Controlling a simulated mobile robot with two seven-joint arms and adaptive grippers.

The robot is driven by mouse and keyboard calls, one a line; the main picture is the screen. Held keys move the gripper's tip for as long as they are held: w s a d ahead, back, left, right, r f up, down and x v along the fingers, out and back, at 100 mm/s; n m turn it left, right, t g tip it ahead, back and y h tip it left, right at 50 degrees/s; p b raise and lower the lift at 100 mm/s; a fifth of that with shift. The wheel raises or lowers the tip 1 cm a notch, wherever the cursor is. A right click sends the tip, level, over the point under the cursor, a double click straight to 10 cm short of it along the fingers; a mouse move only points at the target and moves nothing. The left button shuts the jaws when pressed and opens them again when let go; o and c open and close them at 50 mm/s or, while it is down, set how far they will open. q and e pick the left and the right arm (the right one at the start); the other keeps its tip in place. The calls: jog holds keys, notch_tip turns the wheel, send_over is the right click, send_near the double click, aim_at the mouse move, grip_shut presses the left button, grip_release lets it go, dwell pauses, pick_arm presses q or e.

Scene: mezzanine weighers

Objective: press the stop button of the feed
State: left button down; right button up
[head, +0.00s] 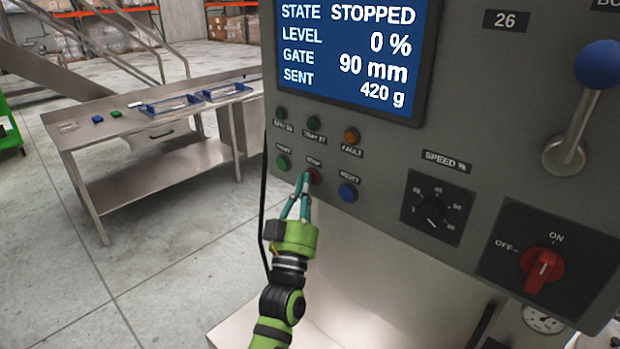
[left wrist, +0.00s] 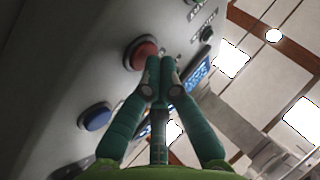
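The red stop button (head: 313,176) sits in the lower row of the grey control panel (head: 470,130), between the green start button (head: 283,162) and the blue reset button (head: 348,192). My left gripper (head: 304,177) is shut and empty, its fingertips right at the stop button and partly covering it in the head view. In the left wrist view the red button (left wrist: 140,53) shows just beyond the closed fingertips (left wrist: 160,72); I cannot tell whether they touch. The screen (head: 350,55) reads STATE STOPPED, LEVEL 0 %, GATE 90 mm, SENT 420 g. My right gripper is not in view.
Indicator lamps (head: 352,136) sit above the buttons. To the right are a speed dial (head: 436,211), a red on/off switch (head: 541,268) and a blue-knobbed lever (head: 598,66). A steel table (head: 140,195) with blue trays stands left; open floor lies in front of it.

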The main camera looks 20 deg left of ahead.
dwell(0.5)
pick_arm(q)
jog(key=shift+s+a+p, duration=0.2)
jog(key=shift+s+p, duration=0.15)
jog(key=shift+s, duration=0.4)
jog(key=s, duration=0.1)
jog(key=s+a+p, duration=0.1)
jog(key=s, duration=0.2)
jog(key=shift+s+a+p, duration=0.35)
jog(key=shift+f, duration=0.1)
dwell(0.4)
